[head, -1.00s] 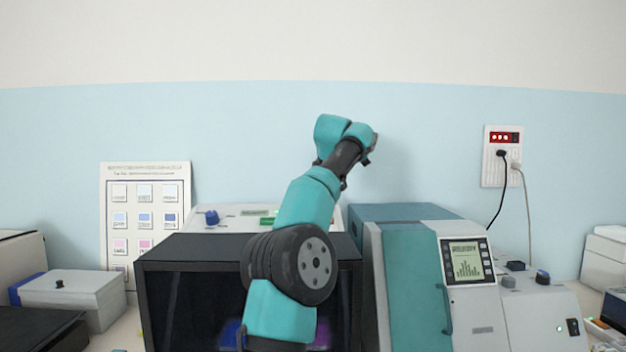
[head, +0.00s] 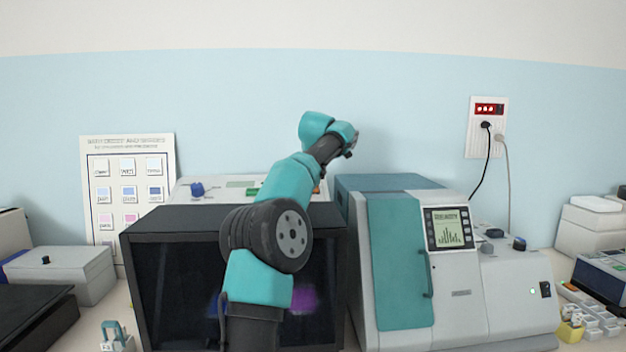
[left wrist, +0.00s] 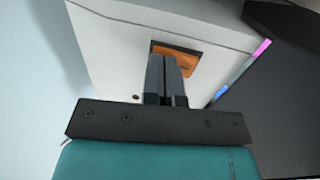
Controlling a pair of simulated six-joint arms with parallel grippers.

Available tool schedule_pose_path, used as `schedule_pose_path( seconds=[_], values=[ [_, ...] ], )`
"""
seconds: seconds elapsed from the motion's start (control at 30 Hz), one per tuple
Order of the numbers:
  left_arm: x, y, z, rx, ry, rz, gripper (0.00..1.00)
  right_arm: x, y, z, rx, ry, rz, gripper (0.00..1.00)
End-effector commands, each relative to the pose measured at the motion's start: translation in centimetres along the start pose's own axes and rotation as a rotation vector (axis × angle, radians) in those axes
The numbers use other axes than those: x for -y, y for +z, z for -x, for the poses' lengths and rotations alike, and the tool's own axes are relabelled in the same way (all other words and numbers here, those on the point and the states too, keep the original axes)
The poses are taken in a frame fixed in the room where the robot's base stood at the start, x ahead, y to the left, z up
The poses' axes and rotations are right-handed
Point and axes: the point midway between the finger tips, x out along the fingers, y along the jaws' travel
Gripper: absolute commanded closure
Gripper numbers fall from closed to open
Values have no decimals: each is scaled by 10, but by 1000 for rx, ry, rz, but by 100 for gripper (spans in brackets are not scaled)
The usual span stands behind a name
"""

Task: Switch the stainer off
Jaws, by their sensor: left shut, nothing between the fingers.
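The stainer seems to be the dark-fronted cabinet (head: 165,285) with a pale top (head: 222,190), at the centre left in the head view; I cannot be sure of this. An orange switch-like piece (left wrist: 187,62) sits in a dark recess on a pale face in the left wrist view. My left gripper (left wrist: 165,60) is shut and empty, its fingertips in front of the orange piece and covering part of it. I cannot tell whether they touch. In the head view my left arm crosses the cabinet, and its fingertips are hidden or unclear. My right gripper is not in view.
A teal and grey machine (head: 460,290) with a screen (head: 448,229) and a rocker switch with a green light (head: 545,289) stands to the right. A wall outlet (head: 487,128) holds plugged cords. A colour chart (head: 130,155) stands behind left. Wall above is clear.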

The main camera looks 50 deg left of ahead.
Motion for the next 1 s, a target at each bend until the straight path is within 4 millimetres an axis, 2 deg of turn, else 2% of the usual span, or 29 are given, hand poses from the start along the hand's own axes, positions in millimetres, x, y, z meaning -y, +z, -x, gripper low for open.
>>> schedule_pose_path(
  seconds=[0.33, 0.7, 1.0],
  values=[
    [3, 1, -3, -3, -6, -1, 100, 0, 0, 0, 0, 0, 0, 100],
    [15, 0, 2, -3, -7, -2, 100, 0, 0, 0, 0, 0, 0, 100],
    [16, 0, 4, -2, -5, -1, 100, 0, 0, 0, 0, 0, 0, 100]
  ],
)
